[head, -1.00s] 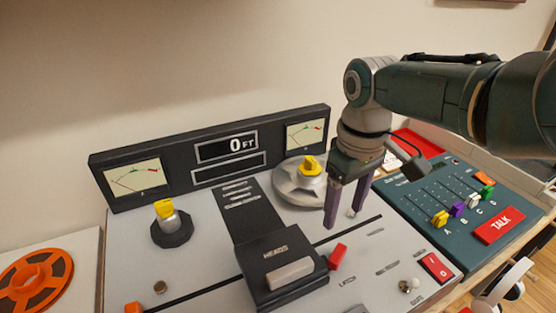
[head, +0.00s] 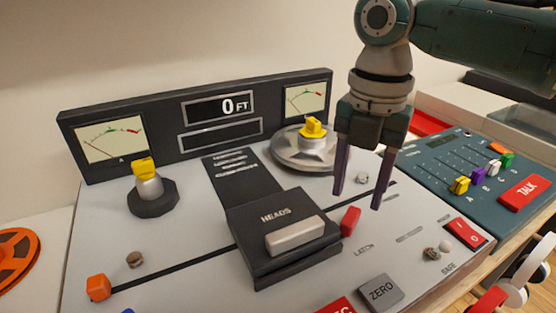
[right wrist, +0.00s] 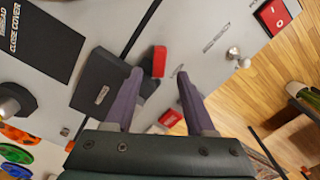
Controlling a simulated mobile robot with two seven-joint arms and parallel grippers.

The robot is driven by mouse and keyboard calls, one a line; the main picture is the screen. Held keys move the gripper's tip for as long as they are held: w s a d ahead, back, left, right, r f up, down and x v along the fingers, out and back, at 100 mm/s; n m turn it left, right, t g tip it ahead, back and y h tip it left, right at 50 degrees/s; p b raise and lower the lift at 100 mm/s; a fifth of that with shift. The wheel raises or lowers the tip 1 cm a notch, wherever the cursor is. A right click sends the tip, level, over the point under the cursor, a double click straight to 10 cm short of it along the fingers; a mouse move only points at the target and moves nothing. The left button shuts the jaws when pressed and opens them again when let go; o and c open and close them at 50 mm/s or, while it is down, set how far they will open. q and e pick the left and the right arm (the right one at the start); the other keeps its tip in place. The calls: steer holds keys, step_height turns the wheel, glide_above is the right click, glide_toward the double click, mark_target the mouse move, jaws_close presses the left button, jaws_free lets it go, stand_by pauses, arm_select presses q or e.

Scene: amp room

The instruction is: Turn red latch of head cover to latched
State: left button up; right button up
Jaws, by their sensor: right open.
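The red latch (head: 350,221) stands at the right side of the black head cover (head: 270,268), which is marked HEADS and has a pale bar on top. The printed word LATCH lies just right of the latch. My right gripper (head: 359,201) is open and empty, pointing down above the deck, behind and slightly right of the latch in the head view. In the right wrist view the red latch (right wrist: 159,62) shows between and beyond the two purple fingers (right wrist: 157,70), closer to the left finger, beside the head cover (right wrist: 108,80). My left gripper is out of view.
A reel spindle with a yellow knob (head: 314,128) stands behind my right gripper. A red power switch (head: 466,233), a small toggle (head: 432,252) and a ZERO button (head: 380,292) are nearby. A teal talk panel (head: 450,165) lies right.

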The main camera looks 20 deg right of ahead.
mark_target(352, 216)
steer(key=shift+f+b, duration=0.45)
steer(key=shift+f, duration=1.9)
steer(key=shift+c, duration=0.3)
jaws_close()
